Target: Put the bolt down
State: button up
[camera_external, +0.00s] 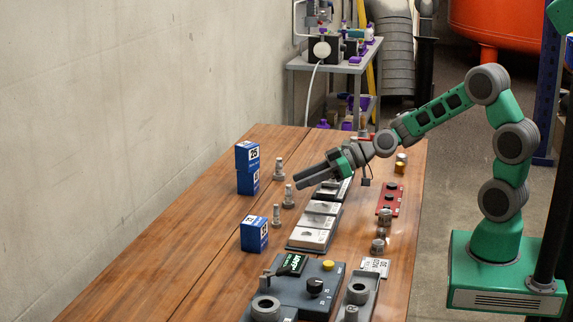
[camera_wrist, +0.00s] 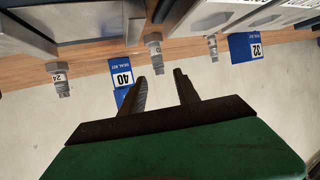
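Three grey bolts stand upright on the wooden table, each apart from the others: a back bolt (camera_external: 279,169), a middle bolt (camera_external: 288,196) and a front bolt (camera_external: 277,216). My gripper (camera_external: 297,180) points left, close to the middle bolt. In the wrist view my gripper (camera_wrist: 161,77) has its fingers spread with nothing between them. One bolt (camera_wrist: 154,52) lies just beyond the fingertips in that upside-down view. Another bolt (camera_wrist: 61,80) is at left and a third bolt (camera_wrist: 212,47) at right. I cannot tell which one the task means.
Two stacked blue boxes (camera_external: 247,157) stand behind the bolts, and one blue box (camera_external: 254,235) is nearer the front. Grey trays (camera_external: 313,236) run along the table's middle. A grey control panel (camera_external: 315,287) is at the front. The table's left side (camera_external: 180,250) is bare.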

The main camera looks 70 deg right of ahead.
jog(key=v, duration=0.9)
jog(key=shift+s+d+r, duration=0.15)
jog(key=shift+s, duration=0.2)
jog(key=shift+o, duration=0.8)
